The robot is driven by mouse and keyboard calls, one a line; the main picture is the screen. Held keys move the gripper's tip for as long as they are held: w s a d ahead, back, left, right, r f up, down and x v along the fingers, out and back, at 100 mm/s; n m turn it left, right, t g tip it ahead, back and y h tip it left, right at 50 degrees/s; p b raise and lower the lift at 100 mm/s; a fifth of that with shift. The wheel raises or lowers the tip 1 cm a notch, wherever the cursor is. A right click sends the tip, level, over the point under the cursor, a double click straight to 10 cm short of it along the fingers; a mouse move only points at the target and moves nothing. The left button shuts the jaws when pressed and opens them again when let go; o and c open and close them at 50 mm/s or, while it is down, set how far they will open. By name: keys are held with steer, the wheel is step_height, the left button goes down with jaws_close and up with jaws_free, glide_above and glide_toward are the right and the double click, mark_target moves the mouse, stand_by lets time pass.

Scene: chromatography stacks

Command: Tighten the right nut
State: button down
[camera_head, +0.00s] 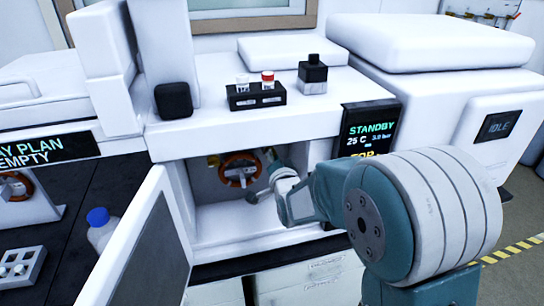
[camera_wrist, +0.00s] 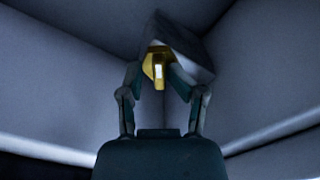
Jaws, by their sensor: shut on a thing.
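A gold-yellow nut (camera_wrist: 147,68) with a pale slot-like bright patch shows in the wrist view, in front of a grey block (camera_wrist: 187,50). My gripper (camera_wrist: 160,75) is shut on this nut, with one finger on each side of it. In the head view my gripper (camera_head: 256,180) reaches into the open white compartment, to the right of an orange-brown coil (camera_head: 238,168). The gripped nut cannot be made out there. A small yellow fitting (camera_head: 213,160) shows left of the coil.
The compartment's door (camera_head: 135,250) stands open at the left. A display reading STANDBY (camera_head: 370,130) is right of the opening. A blue-capped bottle (camera_head: 101,232) stands at the lower left.

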steer(key=m, duration=0.4)
steer(key=shift+w+d, duration=0.1)
steer(key=shift+w, duration=0.05)
steer(key=shift+f+m, duration=0.1)
steer(key=shift+m, duration=1.5)
steer(key=c, duration=0.7)
jaws_free()
steer(key=shift+f, duration=0.1)
steer(key=v, duration=1.1)
steer(key=shift+s, duration=0.4)
steer(key=shift+d, duration=0.15)
